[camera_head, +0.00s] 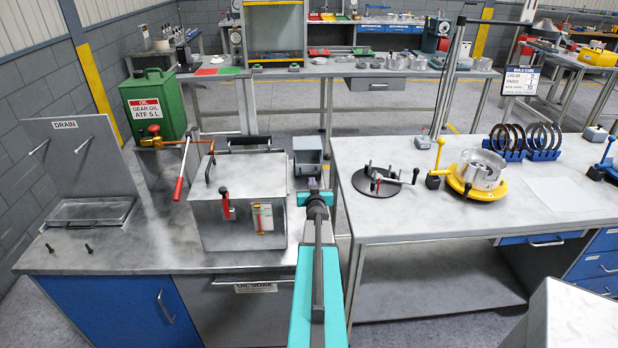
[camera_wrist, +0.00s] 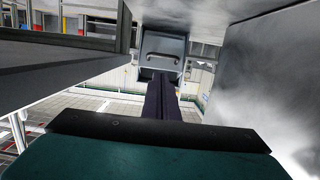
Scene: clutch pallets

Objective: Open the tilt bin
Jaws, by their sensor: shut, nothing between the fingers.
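A small grey bin (camera_head: 308,148), which looks like the tilt bin, stands beyond my arm's end, by the right end of the left bench. In the wrist view the grey bin (camera_wrist: 163,46) is straight ahead at the top centre, with a bar handle (camera_wrist: 162,62) across its front. My gripper (camera_head: 315,184) is shut and empty, pointing at the bin. Its dark fingers (camera_wrist: 162,85) reach up to just under the handle in the wrist picture; I see no clear contact. How far the bin is tilted I cannot tell.
The right bench (camera_head: 450,215) holds a black round fixture (camera_head: 383,182) and a yellow turntable (camera_head: 475,187). A drawer front marked OIL SOAK (camera_head: 225,300) is below the left bench top. A narrow gap separates the benches.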

